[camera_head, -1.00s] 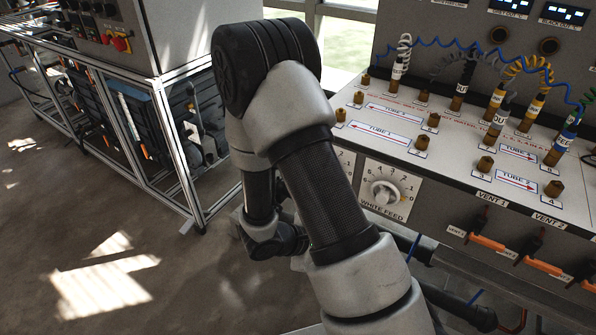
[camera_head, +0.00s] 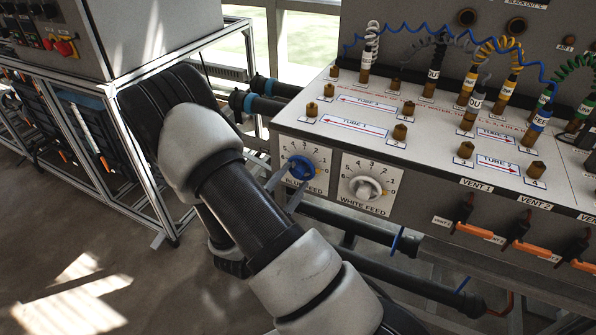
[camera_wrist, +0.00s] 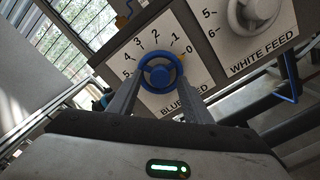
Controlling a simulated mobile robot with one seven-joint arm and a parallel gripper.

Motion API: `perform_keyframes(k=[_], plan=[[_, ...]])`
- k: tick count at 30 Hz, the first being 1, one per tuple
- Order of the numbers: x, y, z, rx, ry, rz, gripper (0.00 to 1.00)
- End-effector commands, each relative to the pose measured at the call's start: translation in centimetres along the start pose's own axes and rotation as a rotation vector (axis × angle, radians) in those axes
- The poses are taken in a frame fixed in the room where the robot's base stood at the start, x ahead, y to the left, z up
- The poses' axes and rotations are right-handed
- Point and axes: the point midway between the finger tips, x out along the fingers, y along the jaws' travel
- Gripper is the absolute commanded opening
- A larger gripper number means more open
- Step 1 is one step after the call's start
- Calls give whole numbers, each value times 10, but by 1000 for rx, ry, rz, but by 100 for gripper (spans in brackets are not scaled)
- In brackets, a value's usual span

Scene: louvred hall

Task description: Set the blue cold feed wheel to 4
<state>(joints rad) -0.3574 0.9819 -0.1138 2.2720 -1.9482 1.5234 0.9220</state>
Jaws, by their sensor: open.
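The blue cold feed wheel (camera_head: 301,167) sits on a white dial plate (camera_head: 304,152) labelled BLUE FEED, on the front panel. In the wrist view the blue wheel (camera_wrist: 160,72) is near the middle, with its yellow pointer (camera_wrist: 181,57) close to the 0 mark. The numbers 0 to 5 show around it. My gripper (camera_wrist: 158,82) is open, with one finger on each side of the wheel. I cannot tell whether the fingers touch the rim. In the head view my gripper (camera_head: 287,184) reaches the wheel from the lower left.
The WHITE FEED knob (camera_head: 364,188) is just right of the blue wheel. Vent levers with orange handles (camera_head: 473,231) are farther right. Brass fittings and coiled hoses stand on the bench top (camera_head: 420,140). Dark pipes (camera_head: 390,262) run below the panel. A metal frame (camera_head: 150,200) stands left.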

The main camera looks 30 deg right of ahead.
Motion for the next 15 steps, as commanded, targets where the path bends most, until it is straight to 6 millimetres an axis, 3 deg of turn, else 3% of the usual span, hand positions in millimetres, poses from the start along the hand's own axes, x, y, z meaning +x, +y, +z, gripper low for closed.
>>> perform_keyframes(k=[3, 15], plan=[[18, 0, 1, 1, -2, -2, 45], [32, 0, 0, 2, -4, 1, 45]])
